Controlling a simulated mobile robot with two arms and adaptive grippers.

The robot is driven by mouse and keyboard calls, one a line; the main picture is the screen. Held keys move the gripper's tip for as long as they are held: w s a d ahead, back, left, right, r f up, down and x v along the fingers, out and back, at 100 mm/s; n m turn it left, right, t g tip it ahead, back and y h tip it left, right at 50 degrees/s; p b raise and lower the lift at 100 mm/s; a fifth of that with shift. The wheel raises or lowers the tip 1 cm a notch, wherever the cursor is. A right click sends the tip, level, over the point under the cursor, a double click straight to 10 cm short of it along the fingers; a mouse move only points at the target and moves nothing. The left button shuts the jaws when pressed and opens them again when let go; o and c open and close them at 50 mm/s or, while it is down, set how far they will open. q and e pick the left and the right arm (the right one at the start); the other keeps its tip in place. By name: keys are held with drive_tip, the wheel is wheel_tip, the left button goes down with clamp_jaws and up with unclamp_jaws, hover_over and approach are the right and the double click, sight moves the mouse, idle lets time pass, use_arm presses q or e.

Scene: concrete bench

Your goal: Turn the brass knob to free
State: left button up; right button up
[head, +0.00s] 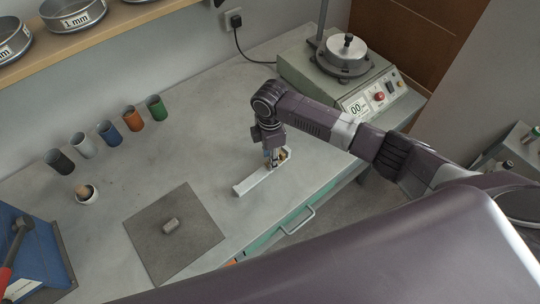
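A small brass-coloured part (284,154), which looks like the knob, shows at the back end of a white bar-shaped fixture (246,186) on the bench. My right gripper (272,163) points straight down at that end, with its fingers at or right beside the brass part. The fingers hide much of the knob. They are too small in the picture to tell whether they touch it or are closed on it. The word "free" and any pointer on the fixture cannot be read. My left gripper is not in view.
A grey mat (160,256) with a small metal piece (171,226) lies left of the fixture. Several coloured cups (108,133) stand at the back left. A machine with a round metal top (343,55) stands behind my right arm. The bench's front edge has a drawer handle (298,221).

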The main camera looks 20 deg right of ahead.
drive_tip(key=shift+f, duration=0.15)
clamp_jaws()
drive_tip(key=shift+n, duration=0.3)
drive_tip(key=n, duration=0.4)
drive_tip(key=shift+p, duration=0.35)
drive_tip(key=n, duration=0.5)
drive_tip(key=shift+n, duration=0.3)
idle(0.4)
